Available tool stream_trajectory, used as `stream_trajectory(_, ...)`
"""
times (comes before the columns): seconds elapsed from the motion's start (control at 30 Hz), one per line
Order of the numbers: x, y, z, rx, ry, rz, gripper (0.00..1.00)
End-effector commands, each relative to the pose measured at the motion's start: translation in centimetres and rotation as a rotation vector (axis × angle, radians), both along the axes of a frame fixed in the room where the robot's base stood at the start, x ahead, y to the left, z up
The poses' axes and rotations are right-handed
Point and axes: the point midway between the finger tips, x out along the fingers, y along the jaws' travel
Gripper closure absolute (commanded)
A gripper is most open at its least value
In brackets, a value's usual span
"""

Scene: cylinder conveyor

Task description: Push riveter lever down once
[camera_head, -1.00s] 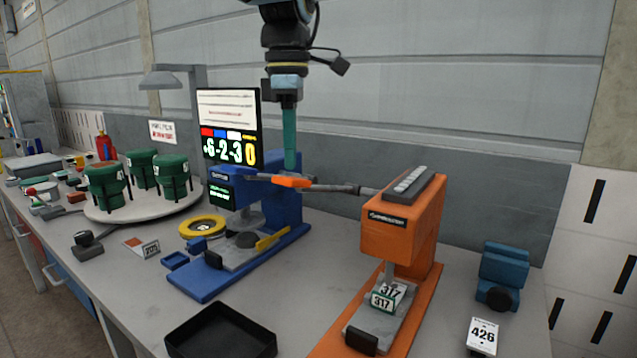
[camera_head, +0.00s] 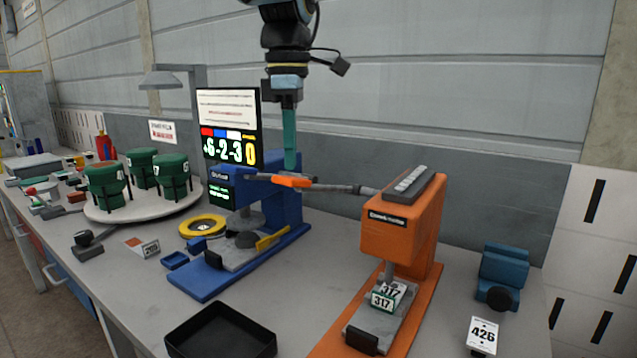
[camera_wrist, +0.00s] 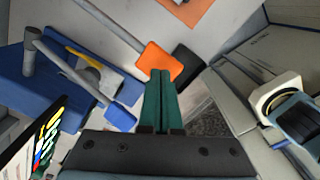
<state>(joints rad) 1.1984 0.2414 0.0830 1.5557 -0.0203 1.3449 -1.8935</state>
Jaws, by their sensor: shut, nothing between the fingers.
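The orange riveter (camera_head: 402,232) stands on the bench at right of centre. Its grey lever (camera_head: 338,188) reaches left, roughly level, and ends in an orange handle (camera_head: 296,182). My gripper (camera_head: 290,165) points straight down with its teal fingers shut and empty. In the head view the fingertips are right at the top of the orange handle; contact cannot be told for certain. In the wrist view the shut fingers (camera_wrist: 163,75) overlap the near edge of the orange handle (camera_wrist: 158,61). A tag marked 317 (camera_head: 384,300) lies on the riveter's plate under its ram.
A blue press (camera_head: 270,210) with a display screen (camera_head: 228,130) stands close left of my gripper. A black tray (camera_head: 222,335) lies in front. A blue block (camera_head: 503,275) and a 426 tag (camera_head: 482,335) are at right. Green pots stand on a round plate (camera_head: 135,211) at left.

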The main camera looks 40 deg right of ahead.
Motion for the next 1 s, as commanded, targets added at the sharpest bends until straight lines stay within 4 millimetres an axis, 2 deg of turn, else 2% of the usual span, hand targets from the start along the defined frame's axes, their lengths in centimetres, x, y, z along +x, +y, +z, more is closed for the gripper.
stream_trajectory(1.0,0.0,0.0,-7.1,0.001,0.001,0.0,1.0)
